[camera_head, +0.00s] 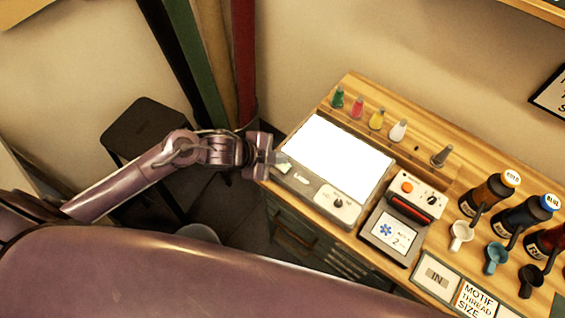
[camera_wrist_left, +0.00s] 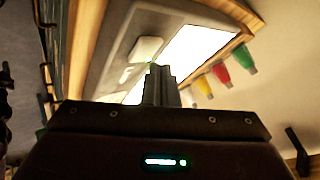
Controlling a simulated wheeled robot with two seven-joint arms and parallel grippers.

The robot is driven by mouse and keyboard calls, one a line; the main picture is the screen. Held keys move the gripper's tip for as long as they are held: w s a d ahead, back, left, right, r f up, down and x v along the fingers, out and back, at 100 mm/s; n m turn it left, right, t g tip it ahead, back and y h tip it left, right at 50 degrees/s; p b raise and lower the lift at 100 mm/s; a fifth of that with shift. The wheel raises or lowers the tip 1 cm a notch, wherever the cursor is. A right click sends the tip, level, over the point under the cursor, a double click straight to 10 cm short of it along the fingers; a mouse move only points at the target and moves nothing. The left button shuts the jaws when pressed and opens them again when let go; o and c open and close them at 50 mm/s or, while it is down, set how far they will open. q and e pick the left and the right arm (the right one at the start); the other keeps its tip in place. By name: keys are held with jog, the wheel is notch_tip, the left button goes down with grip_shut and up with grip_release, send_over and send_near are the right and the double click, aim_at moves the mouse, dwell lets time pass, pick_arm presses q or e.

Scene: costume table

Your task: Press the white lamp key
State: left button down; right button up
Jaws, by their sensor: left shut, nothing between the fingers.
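The light box (camera_head: 325,185) lies on the wooden table with its white panel (camera_head: 338,155) glowing. Its grey front strip carries a small white key-like piece (camera_head: 302,180) and a white plate with a dark knob (camera_head: 338,201). The strip also shows in the left wrist view, with the small white piece (camera_wrist_left: 126,75) and the white plate (camera_wrist_left: 147,48). My left gripper (camera_head: 275,157) is shut and empty, at the box's left end near the strip. In the wrist view its fingertips (camera_wrist_left: 158,72) overlap the box. Contact cannot be told. My right gripper is not in view.
Coloured cones (camera_head: 358,107) stand in a row behind the box. A device with an orange button (camera_head: 407,187) and a small screen is to its right, then dark bottles (camera_head: 487,194) and small cups (camera_head: 461,234). A black stool (camera_head: 140,125) stands left of the table.

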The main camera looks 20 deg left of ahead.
aim_at(279, 166)
pick_arm(q)
jog(key=shift+f, duration=0.25)
jog(key=shift+f+b, duration=0.35)
jog(key=shift+f, duration=0.15)
dwell(0.5)
jog(key=shift+r, duration=0.1)
jog(key=shift+r+p, duration=0.85)
jog(key=shift+p, duration=0.15)
jog(key=shift+r, duration=0.1)
notch_tip(279, 166, up, 6)
jog(key=p, duration=0.5)
jog(key=shift+p, duration=0.4)
